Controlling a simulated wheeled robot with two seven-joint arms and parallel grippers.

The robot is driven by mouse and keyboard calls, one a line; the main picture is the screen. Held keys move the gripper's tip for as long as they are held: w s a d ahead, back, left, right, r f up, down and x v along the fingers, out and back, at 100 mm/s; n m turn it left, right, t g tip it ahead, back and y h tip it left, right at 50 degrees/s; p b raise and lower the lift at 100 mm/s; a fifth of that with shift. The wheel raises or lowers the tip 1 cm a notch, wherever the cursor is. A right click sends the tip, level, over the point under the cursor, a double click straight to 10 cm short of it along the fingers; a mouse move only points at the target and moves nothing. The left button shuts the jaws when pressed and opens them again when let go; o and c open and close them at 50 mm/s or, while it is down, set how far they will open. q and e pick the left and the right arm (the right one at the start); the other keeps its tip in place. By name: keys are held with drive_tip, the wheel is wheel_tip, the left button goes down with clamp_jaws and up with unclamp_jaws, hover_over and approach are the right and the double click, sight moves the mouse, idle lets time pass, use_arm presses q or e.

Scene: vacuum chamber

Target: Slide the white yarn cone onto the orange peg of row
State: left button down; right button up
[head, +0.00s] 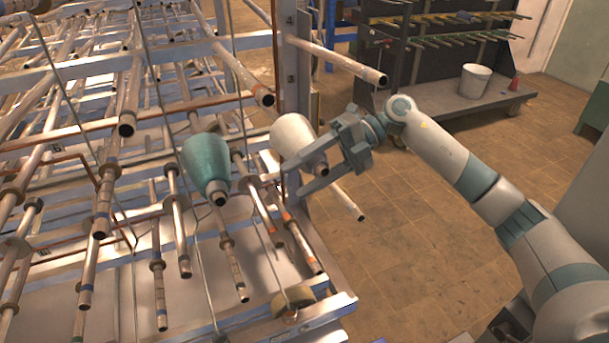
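The white yarn cone (291,136) is in the middle of the head view, tilted, with its narrow dark-tipped end toward the lower right. My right gripper (314,168) comes from the right and appears shut on the narrow end, with one finger along its lower side. The cone is up near the rack's right upright. Pegs with orange bands (300,243) slope down below the cone and gripper, apart from the cone. I cannot tell which one is the named orange peg. My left gripper is not in view.
A teal yarn cone (206,164) sits on a peg just left of the white one. Several bare pegs and thin rods crowd the rack (298,70). A long bare peg (347,203) ends close to my gripper. Tiled floor (420,240) is open to the right, with a white bucket (474,81) behind.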

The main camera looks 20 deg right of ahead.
drive_tip(key=shift+d, duration=0.15)
drive_tip(key=shift+w+d+b, duration=0.1)
drive_tip(key=shift+d+b, duration=0.4)
drive_tip(key=shift+d, duration=0.05)
drive_tip(key=b+v, duration=0.6)
drive_tip(key=v, duration=1)
drive_tip(key=shift+r, duration=0.35)
drive_tip(key=shift+f, duration=0.1)
